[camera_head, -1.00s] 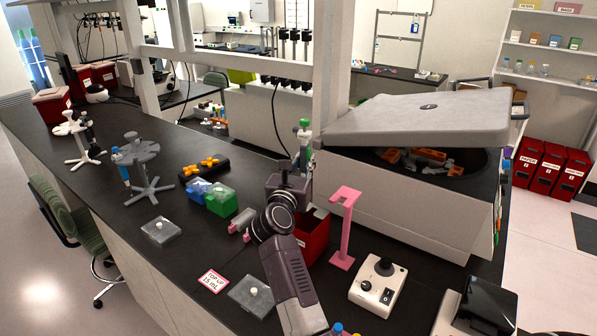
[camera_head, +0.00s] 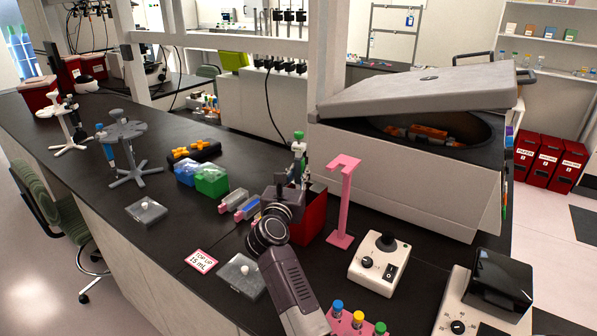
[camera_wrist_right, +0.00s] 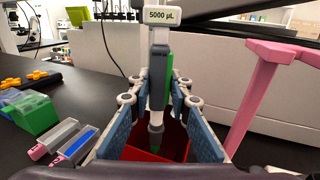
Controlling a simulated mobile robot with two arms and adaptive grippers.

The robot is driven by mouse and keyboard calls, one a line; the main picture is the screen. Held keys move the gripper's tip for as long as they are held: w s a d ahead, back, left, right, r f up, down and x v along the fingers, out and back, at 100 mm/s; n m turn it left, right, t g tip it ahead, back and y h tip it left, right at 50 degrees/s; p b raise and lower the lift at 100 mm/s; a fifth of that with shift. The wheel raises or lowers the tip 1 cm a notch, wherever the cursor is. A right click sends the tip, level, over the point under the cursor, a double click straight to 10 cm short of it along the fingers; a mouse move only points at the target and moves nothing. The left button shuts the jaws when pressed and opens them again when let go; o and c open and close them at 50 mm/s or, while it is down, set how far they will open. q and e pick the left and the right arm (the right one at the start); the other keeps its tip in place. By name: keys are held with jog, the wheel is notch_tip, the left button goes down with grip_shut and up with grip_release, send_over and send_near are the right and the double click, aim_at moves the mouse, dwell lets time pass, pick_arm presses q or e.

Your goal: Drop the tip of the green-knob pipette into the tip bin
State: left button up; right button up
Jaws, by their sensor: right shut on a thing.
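The green-knob pipette (camera_head: 299,146) stands upright in my right gripper (camera_head: 291,188), its green knob on top. In the right wrist view the pipette (camera_wrist_right: 160,65) carries a "5000 µL" label, and the blue-padded fingers of my right gripper (camera_wrist_right: 158,115) are shut on its body. The red tip bin (camera_head: 314,217) stands on the bench just behind and right of the gripper. In the right wrist view the pipette's lower end points down over the bin (camera_wrist_right: 138,154). I cannot tell how deep it reaches. My left gripper is not in view.
A pink stand (camera_head: 343,205) rises right of the bin, near a white knobbed device (camera_head: 378,265) and the large open-lidded machine (camera_head: 415,170). Left are green (camera_head: 212,181) and blue boxes and small racks (camera_head: 233,201).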

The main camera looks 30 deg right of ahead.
jog(key=shift+f, duration=0.35)
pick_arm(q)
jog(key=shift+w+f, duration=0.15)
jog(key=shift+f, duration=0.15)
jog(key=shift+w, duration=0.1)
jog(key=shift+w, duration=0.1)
pick_arm(e)
jog(key=shift+d, duration=0.25)
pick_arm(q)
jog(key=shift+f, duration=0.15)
pick_arm(e)
jog(key=d, duration=0.1)
jog(key=w+d, duration=0.1)
jog(key=d, duration=0.1)
jog(key=w+d, duration=0.1)
jog(key=shift+d, duration=0.2)
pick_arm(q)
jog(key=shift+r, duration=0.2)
pick_arm(e)
jog(key=shift+r, duration=0.25)
